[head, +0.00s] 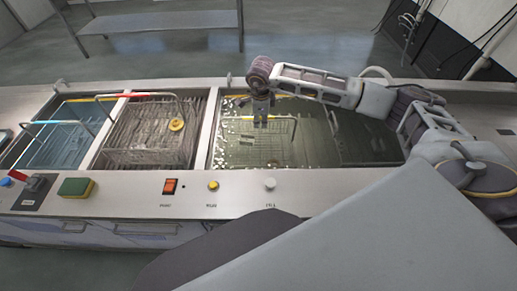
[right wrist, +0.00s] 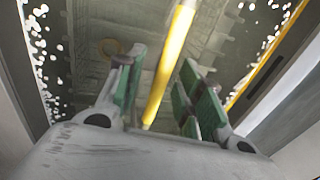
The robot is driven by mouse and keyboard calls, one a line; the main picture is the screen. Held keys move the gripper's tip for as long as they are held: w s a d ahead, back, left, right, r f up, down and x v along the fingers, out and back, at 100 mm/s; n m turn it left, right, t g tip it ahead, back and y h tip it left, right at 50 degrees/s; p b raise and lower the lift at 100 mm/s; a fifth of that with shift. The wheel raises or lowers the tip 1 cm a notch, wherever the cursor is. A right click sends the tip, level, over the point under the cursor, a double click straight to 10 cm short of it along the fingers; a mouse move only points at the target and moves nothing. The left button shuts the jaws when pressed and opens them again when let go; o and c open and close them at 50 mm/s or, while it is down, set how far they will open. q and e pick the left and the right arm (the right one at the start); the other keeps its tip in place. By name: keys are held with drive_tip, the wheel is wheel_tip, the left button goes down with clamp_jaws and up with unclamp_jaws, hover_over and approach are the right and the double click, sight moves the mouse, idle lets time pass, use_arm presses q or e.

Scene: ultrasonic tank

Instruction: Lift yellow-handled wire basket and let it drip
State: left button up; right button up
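The wire basket (head: 252,148) sits in the right-hand tank (head: 340,165), which holds murky liquid with bright specks on the surface. Its handle rises above the basket, and the gripper partly covers it in the head view. In the right wrist view the yellow handle (right wrist: 169,62) runs between the fingers toward the palm. My right gripper (head: 261,112) is over the handle, pointing down. In its wrist view the green-padded fingers (right wrist: 160,90) are apart, with a gap on both sides of the bar. My left gripper is in neither view.
Left of this tank are a compartment with a red-handled basket (head: 139,95) and a blue-liquid tank (head: 62,140). The front panel carries an orange switch (head: 170,186), a yellow knob (head: 213,185) and a grey knob (head: 270,184). A green-and-yellow sponge (head: 75,187) lies at the left.

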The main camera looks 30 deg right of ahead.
drive_tip(key=shift+f, duration=0.15)
clamp_jaws()
drive_tip(key=shift+w, duration=0.1)
idle(0.3)
